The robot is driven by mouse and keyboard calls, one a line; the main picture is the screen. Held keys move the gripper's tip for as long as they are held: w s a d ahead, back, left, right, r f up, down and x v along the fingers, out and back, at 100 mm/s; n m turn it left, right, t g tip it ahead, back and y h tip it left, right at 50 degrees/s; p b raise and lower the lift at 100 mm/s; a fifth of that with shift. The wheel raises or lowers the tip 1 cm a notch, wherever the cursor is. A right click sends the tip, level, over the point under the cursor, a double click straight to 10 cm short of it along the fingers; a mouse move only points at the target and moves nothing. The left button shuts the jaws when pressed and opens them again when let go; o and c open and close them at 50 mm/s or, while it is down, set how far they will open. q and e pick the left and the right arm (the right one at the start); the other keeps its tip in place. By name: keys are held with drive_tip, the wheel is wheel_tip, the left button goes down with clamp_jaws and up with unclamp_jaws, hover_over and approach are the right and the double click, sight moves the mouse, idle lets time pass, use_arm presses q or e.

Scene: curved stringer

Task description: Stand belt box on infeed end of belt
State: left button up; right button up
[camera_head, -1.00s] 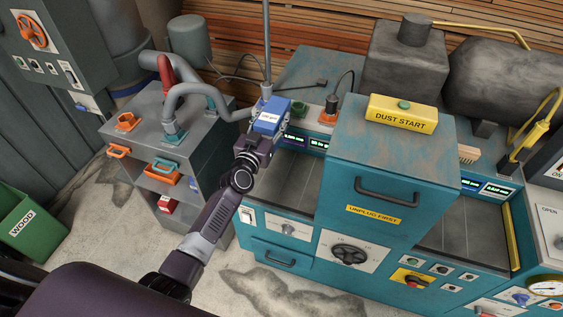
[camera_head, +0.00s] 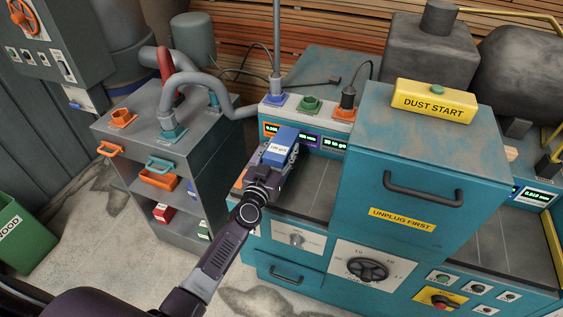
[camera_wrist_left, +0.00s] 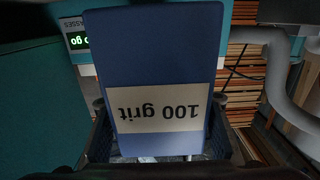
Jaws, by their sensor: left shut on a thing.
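The belt box is a blue box (camera_head: 283,146) with a white label. In the left wrist view the box (camera_wrist_left: 155,50) fills the middle, and its label reads "100 grit", upside down. My left gripper (camera_head: 272,165) is shut on the box and holds it over the left end of the teal sander's belt. The dark belt bed (camera_head: 308,193) shows to the right of the gripper. The gap between box and belt cannot be judged. My right gripper is not in view.
The sander's teal housing (camera_head: 420,160) rises right of the belt. Coloured sockets, a plug (camera_head: 347,102) and small displays line the back panel behind the box. A grey cart (camera_head: 150,140) with a hose stands at left.

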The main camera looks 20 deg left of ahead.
use_arm(q)
drive_tip(key=f+b, duration=0.3)
drive_tip(key=shift+s+f, duration=0.15)
drive_tip(key=shift+s, duration=0.05)
drive_tip(key=shift+w+f+b, duration=0.1)
drive_tip(key=shift+f+b, duration=0.25)
drive_tip(key=shift+w, duration=0.1)
drive_tip(key=shift+r, duration=0.1)
drive_tip(key=shift+f, duration=0.2)
drive_tip(key=o, duration=1.5)
drive_tip(key=shift+c, duration=0.2)
